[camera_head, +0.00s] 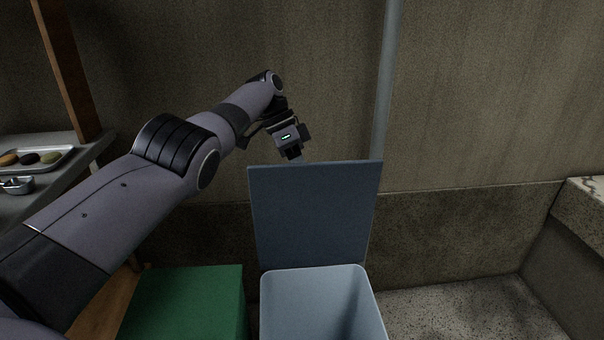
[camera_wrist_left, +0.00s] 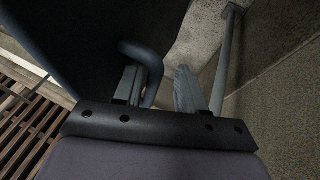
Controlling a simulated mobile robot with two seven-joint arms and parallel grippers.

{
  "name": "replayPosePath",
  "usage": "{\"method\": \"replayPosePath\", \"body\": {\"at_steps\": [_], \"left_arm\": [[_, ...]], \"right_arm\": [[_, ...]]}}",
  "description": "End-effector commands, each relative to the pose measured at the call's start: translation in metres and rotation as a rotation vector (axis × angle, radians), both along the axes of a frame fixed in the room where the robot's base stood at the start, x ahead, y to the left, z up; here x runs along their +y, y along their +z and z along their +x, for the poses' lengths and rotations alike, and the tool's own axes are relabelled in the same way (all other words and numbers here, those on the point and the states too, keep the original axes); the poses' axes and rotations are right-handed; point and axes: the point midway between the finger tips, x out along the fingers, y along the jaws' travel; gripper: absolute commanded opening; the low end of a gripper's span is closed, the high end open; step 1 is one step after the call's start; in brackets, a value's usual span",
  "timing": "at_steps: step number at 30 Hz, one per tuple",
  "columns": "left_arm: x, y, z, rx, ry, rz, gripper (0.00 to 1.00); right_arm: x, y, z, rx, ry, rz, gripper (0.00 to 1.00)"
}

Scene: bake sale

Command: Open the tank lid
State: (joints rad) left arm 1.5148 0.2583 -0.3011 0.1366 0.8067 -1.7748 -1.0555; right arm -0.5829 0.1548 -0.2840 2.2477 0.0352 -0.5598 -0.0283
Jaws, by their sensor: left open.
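The tank (camera_head: 322,300) is a light blue-grey open bin at the bottom centre of the head view. Its flat blue-grey lid (camera_head: 315,212) stands upright at the tank's back edge, so the tank's mouth is uncovered. My left gripper (camera_head: 294,154) is behind the lid's top edge, and its fingertips are partly hidden there. In the left wrist view the two fingers (camera_wrist_left: 160,88) are spread apart. A curved dark bar (camera_wrist_left: 150,62) passes close to one finger; the dark lid (camera_wrist_left: 100,40) fills the upper left. I cannot tell whether they touch. My right gripper is not in view.
A green box (camera_head: 188,300) stands left of the tank. A vertical pipe (camera_head: 387,90) runs up the wall behind the lid. A shelf on the left holds a tray (camera_head: 62,154) of cookies. A stone ledge (camera_head: 590,205) is at the right. Floor right of the tank is clear.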

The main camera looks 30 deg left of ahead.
Motion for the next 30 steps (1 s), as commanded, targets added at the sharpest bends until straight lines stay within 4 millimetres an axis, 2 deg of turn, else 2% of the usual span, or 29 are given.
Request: {"method": "replayPosePath", "body": {"at_steps": [6, 9, 18, 25, 30], "left_arm": [[0.000, 0.038, 0.000, -0.005, -0.001, -0.001, 0.40], [-0.001, 0.052, 0.000, -0.003, 0.000, 0.000, 0.40], [0.000, 0.093, 0.000, -0.003, 0.000, 0.000, 0.40], [0.000, 0.123, -0.001, -0.002, 0.000, 0.000, 0.40], [0.000, 0.145, -0.001, -0.001, 0.000, 0.001, 0.40]], "right_arm": [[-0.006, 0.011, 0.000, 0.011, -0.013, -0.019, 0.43], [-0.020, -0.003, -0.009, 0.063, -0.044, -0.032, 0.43], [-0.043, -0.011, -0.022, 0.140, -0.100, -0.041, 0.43], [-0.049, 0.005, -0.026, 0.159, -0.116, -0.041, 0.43], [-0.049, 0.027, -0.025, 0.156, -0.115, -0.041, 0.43]]}}
